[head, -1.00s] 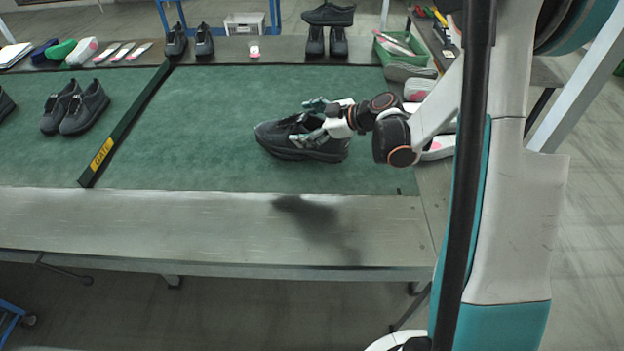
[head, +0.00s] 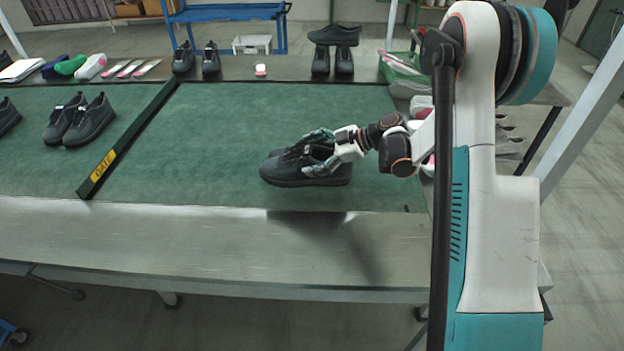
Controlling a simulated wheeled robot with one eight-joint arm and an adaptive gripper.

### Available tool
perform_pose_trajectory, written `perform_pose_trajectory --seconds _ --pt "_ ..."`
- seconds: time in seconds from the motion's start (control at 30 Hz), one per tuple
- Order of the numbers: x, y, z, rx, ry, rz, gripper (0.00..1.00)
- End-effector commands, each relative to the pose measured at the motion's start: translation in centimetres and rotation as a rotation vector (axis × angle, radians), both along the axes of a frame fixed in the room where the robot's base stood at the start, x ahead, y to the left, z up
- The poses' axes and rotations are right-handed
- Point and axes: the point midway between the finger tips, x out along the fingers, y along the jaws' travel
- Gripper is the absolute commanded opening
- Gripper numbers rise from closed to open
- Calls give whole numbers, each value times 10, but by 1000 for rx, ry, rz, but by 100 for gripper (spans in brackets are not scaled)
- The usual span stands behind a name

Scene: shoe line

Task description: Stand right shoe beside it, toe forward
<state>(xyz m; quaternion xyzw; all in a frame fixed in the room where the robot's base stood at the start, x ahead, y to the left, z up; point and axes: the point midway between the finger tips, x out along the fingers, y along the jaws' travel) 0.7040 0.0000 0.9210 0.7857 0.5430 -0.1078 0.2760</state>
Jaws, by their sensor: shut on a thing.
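A dark shoe (head: 295,174) is in my gripper (head: 320,152) over the right part of the green mat (head: 230,120), toe pointing left. The gripper reaches in from the right, with its fingers closed about the upper part of the shoe. The shoe is level and low; I cannot tell whether its sole touches the mat. A second dark toe (head: 276,153) shows just behind it, also pointing left. The rest of that shoe is hidden by the held shoe and my fingers, and any gap between them cannot be told.
A black bar with a yellow "GATE" label (head: 104,165) crosses the mat. Left of it stands a dark pair (head: 78,122). Shoes (head: 332,60), insoles and a green crate (head: 402,68) line the back ledge. The mat between bar and held shoe is clear.

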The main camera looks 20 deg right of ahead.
Motion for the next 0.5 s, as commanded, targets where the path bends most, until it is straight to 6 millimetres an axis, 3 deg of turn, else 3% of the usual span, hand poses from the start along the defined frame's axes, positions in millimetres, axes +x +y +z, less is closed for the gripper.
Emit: perform_pose_trajectory --seconds 0.1,0.37,0.5 --pt "0 0 -21 1 -1 -1 27" --pt "0 0 -36 1 -1 -1 27" --pt "0 0 -56 1 -1 -1 27"
